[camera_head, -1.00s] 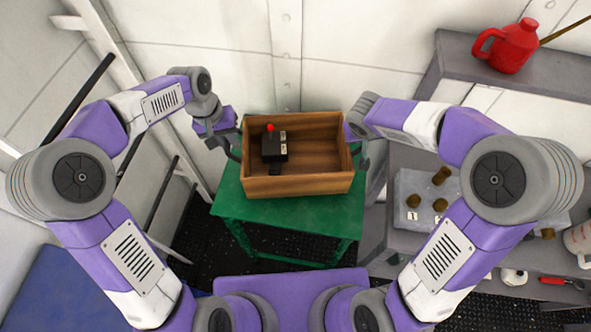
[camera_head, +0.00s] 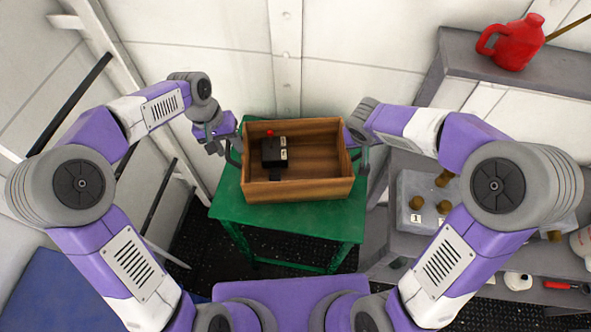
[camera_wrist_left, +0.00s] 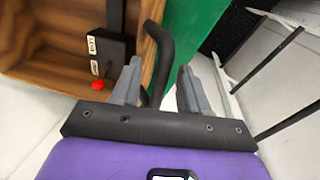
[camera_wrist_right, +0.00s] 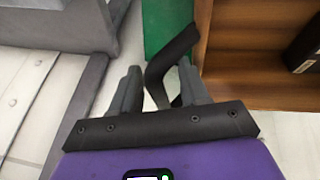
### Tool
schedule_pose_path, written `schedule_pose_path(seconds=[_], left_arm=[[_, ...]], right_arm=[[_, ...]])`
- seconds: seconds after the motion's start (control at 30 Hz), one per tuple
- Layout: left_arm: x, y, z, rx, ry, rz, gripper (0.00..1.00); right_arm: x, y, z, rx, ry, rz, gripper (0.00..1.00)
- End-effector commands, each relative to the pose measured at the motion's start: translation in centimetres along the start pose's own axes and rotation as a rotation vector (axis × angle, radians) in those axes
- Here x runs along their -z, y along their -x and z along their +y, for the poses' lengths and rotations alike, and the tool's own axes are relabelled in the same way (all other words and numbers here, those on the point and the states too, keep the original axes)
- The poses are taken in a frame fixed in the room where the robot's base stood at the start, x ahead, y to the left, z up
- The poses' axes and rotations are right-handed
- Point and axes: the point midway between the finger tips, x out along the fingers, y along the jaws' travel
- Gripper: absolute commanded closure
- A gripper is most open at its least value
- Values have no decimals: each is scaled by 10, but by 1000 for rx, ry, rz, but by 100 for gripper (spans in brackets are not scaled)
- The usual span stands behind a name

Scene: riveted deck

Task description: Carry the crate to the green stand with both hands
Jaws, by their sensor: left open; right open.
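The wooden crate (camera_head: 313,190) rests on the green stand (camera_head: 230,208), upright, near the wall. A black box with a red knob (camera_head: 271,150) and white labels is inside its left part. My left gripper (camera_head: 234,152) is at the crate's left side. In the left wrist view, its open fingers stand on either side of the black bent handle (camera_wrist_left: 161,50). My right gripper (camera_head: 364,155) is at the right side. In the right wrist view, its open fingers stand on either side of the other black handle (camera_wrist_right: 168,60). Whether the fingers touch the handles is unclear.
A grey shelf unit at the right holds a grey block with brown knobs (camera_head: 408,200). A red jug (camera_head: 512,45) stands on the upper ledge (camera_head: 480,72). A white wall closes off the back, and a rack with dark bars (camera_head: 85,100) stands at the left.

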Motion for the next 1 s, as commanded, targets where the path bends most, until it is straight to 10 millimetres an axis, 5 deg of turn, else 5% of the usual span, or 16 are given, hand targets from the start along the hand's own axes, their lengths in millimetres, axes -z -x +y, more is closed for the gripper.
schedule_pose_path(seconds=[0.6, 0.83, 1.0], left_arm=[[1, 107, 1, -1, -1, 4, 55], [0, 119, 0, 0, -1, 1, 55], [0, 119, 0, 0, 0, 1, 55]], right_arm=[[0, 0, 0, 0, 0, 0, 55], [1, 8, 0, 1, -2, 3, 55], [2, 36, 0, 1, -2, 7, 55]])
